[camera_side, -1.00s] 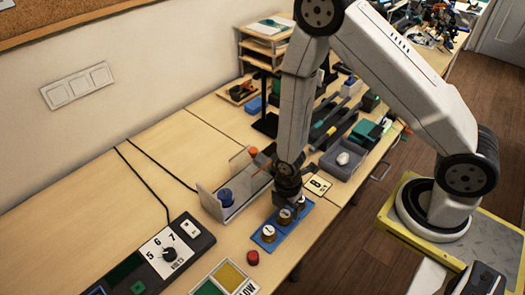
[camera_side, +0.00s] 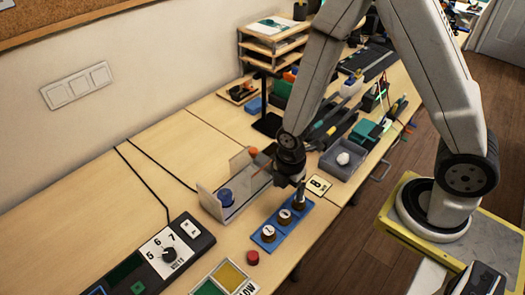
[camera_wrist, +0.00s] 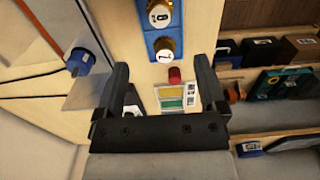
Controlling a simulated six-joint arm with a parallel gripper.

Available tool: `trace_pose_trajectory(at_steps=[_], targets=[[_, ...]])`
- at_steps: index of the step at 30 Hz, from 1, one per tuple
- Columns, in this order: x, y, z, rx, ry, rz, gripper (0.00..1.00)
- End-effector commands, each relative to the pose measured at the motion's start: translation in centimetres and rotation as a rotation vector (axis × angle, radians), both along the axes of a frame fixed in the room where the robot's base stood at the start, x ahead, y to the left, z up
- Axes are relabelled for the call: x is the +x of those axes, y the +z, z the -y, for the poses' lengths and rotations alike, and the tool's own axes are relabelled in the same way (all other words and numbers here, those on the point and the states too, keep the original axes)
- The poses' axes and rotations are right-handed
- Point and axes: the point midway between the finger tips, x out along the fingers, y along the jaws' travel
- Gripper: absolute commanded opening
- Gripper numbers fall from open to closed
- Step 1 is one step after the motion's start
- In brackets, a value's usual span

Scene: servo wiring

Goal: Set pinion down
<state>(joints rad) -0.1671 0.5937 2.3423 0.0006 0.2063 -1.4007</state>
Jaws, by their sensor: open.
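A blue strip (camera_side: 276,229) on the bench bears brass, round-topped pieces with pale labelled tops in a row: a near one (camera_side: 268,234), a middle one (camera_side: 284,216) and a far one (camera_side: 299,203). I cannot tell which is the pinion. My gripper (camera_side: 299,188) is over the far end of the strip, close to the far piece, which it partly hides. In the wrist view, my gripper (camera_wrist: 163,76) has its two fingers well apart with nothing between them. Two labelled pieces, the upper (camera_wrist: 159,14) and lower (camera_wrist: 163,50), show beyond the fingertips.
A clear-walled holder with a blue knob (camera_side: 225,197) stands left of the strip. A red button (camera_side: 252,258), a yellow and green tray (camera_side: 231,276) and a dial box (camera_side: 165,252) are nearer. A grey bin (camera_side: 345,160) lies behind right. Bare bench is at left.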

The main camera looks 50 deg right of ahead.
Motion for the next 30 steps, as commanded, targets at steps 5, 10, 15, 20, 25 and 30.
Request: trace_pose_trajectory(at_steps=[5,10,15,20,25,30], targets=[[0.0,0.2,0.0,0.000,0.000,0.001,0.90],[0.0,0.2,0.0,0.000,0.000,0.000,0.90],[0.0,0.2,0.0,0.000,0.000,0.001,0.90],[0.0,0.2,0.0,0.000,-0.004,0.002,0.90],[0.1,0.8,0.2,0.002,-0.064,0.012,0.90],[0.3,2.5,0.7,0.009,-0.224,0.036,0.90]])
